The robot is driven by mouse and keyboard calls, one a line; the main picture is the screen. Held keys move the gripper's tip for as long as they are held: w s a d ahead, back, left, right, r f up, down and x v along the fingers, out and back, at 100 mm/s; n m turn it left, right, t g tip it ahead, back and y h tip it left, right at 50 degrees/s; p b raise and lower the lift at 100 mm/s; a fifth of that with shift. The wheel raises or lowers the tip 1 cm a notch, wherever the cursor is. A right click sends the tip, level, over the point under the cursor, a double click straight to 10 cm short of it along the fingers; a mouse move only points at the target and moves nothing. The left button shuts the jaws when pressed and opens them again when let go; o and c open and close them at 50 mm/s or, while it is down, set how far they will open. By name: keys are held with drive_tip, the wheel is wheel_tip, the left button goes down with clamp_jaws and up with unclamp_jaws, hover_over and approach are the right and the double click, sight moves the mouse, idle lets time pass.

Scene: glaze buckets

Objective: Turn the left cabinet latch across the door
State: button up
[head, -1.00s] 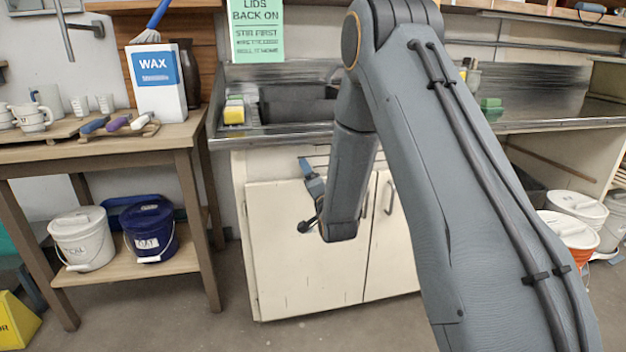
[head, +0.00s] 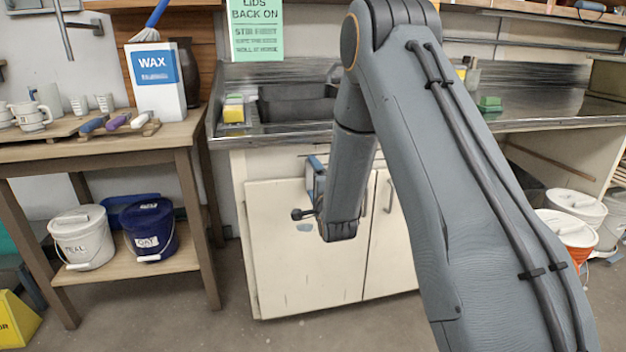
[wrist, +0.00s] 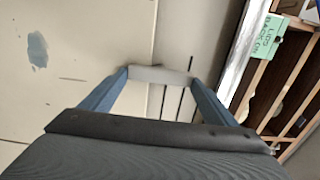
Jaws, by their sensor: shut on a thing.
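The left cabinet latch (wrist: 160,76) shows in the wrist view as a short light grey bar. My gripper (wrist: 160,78) is shut on it, with one blue finger at each end of the bar. The bar sits near the upper edge of the cream left cabinet door (head: 275,260). In the head view my gripper (head: 315,168) is mostly behind my forearm, and the latch is hidden there. Whether the latch lies across the door edge is hard to tell.
A handle (head: 390,198) shows on the right door (head: 405,250). The steel sink counter (head: 290,130) overhangs the doors. A wooden table (head: 130,145) with a wax box (head: 157,85) stands at left. Lidded buckets (head: 575,208) stand at right. The floor before the doors is clear.

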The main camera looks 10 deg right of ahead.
drive_tip(key=o, duration=1)
drive_tip(key=shift+o, duration=0.2)
drive_tip(key=s, duration=0.8)
